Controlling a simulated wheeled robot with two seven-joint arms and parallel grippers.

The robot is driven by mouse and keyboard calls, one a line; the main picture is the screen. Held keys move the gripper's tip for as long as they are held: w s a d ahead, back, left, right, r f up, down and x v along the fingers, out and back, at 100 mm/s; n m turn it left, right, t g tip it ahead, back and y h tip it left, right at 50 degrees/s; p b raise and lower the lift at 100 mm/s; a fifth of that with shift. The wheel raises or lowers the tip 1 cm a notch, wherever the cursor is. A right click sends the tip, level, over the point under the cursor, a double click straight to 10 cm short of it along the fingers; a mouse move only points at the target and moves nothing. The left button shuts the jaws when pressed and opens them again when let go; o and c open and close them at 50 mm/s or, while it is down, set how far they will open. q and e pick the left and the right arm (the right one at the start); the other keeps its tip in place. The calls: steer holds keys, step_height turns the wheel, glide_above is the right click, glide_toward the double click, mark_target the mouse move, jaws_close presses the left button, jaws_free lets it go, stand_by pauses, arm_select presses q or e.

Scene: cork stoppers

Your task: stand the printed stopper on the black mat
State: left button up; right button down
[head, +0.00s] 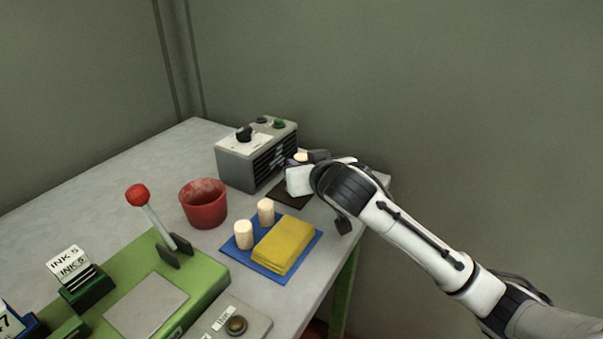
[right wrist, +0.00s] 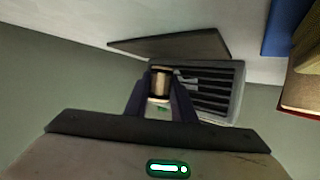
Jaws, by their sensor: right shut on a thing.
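My right gripper (head: 298,162) is over the far right part of the table, shut on a cork stopper. Only the cream top of this stopper (head: 301,156) shows in the head view. In the right wrist view the stopper (right wrist: 160,84) sits between the two fingers, tan with pale ends; any print on it is too small to tell. The black mat (head: 290,196) lies under and in front of the gripper, partly hidden by it; it also shows in the right wrist view (right wrist: 185,45). I cannot tell whether the stopper touches it. My left gripper is not in view.
A grey vented box (head: 240,165) stands close left of the mat. A red cup (head: 203,205) and a green press with a red-knobbed lever (head: 152,210) are further left.

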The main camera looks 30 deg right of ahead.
steer(key=shift+f, duration=0.95)
steer(key=shift+f, duration=0.1)
steer(key=c, duration=1.5)
jaws_free()
steer(key=v, duration=1.2)
steer(key=shift+r+p, duration=0.2)
steer(key=shift+p, duration=0.2)
